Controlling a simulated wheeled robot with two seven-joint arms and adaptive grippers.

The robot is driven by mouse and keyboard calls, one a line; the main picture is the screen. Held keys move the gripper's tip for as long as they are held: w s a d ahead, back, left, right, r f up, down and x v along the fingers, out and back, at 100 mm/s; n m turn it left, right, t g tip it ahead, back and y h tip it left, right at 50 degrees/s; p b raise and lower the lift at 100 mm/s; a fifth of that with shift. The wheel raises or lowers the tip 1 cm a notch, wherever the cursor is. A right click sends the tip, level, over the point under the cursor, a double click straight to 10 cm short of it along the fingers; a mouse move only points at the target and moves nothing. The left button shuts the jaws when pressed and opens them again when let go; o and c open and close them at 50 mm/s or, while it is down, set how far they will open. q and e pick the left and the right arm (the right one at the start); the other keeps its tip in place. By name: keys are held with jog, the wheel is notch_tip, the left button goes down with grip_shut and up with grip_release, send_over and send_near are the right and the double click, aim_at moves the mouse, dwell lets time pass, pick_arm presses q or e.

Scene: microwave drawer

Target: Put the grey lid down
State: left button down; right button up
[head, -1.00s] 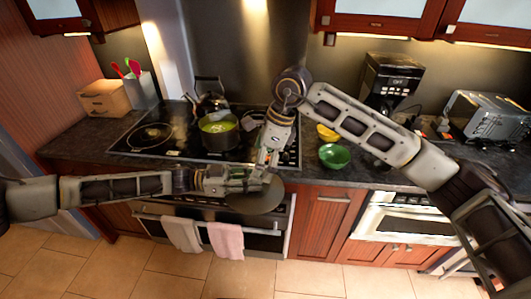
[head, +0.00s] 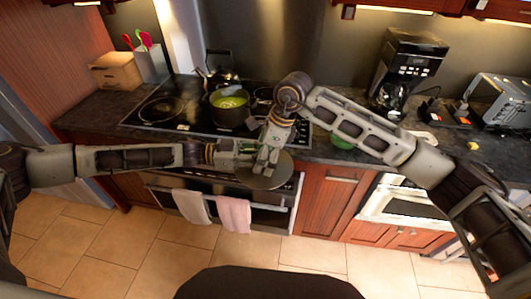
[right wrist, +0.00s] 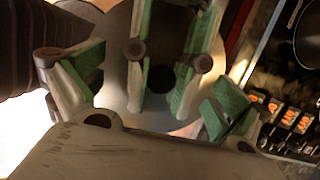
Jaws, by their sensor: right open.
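The grey lid (head: 268,175) is a flat round disc held in the air in front of the counter edge and oven. My left gripper (head: 240,155) reaches in from the left and is shut on the lid near its middle; its grip is partly hidden in the head view. In the right wrist view the lid (right wrist: 118,50) fills the background, with the left gripper's fingers (right wrist: 168,60) in front of it. My right gripper (head: 267,163) is above the lid, fingers pointing down. Its fingers (right wrist: 150,95) are spread on either side of the left gripper's fingers.
A dark pot (head: 230,110) with green contents and a kettle (head: 220,75) stand on the black cooktop (head: 185,120). A green bowl (head: 341,142) is partly behind my right arm. A coffee maker (head: 412,62) and toaster (head: 498,98) stand right. Towels (head: 234,214) hang from the oven.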

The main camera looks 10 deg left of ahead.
jog(key=c, duration=1.6)
jog(key=o, duration=1.6)
jog(key=shift+r, duration=0.15)
jog(key=v, duration=1.1)
jog(key=shift+r, duration=0.4)
jog(key=shift+d, duration=0.1)
